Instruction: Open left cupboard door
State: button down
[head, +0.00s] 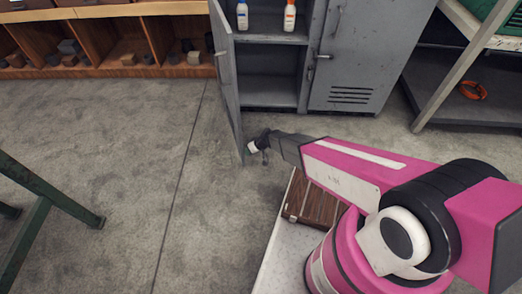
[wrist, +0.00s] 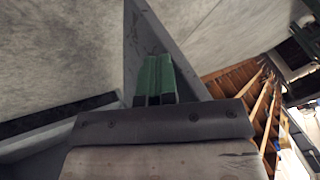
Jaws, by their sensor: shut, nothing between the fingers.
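The left cupboard door (head: 227,80) stands swung out from the grey metal cupboard, seen nearly edge-on in the head view. The left compartment (head: 268,75) behind it is exposed. The right cupboard door (head: 350,75) is shut. My gripper (head: 257,146) is beside the door's right face, low and near its front edge; I cannot tell whether it touches. In the wrist view, my green fingers (wrist: 153,80) are together and empty, in front of a grey panel (wrist: 140,40) that looks like the door.
Two small bottles, one white and blue (head: 242,16) and one orange (head: 289,16), stand on the cupboard shelf. A wooden cubby rack (head: 110,40) is at the back left. A green metal leg (head: 30,225) is at the left. The floor between is clear.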

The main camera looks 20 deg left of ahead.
jog(key=s+a+m, duration=0.1)
jog(key=s+a, duration=0.3)
jog(key=a, duration=0.2)
jog(key=s+a+t, duration=0.1)
jog(key=s+a, duration=0.3)
jog(key=a, duration=0.3)
jog(key=shift+s+m, duration=0.15)
jog(key=shift+m, duration=0.25)
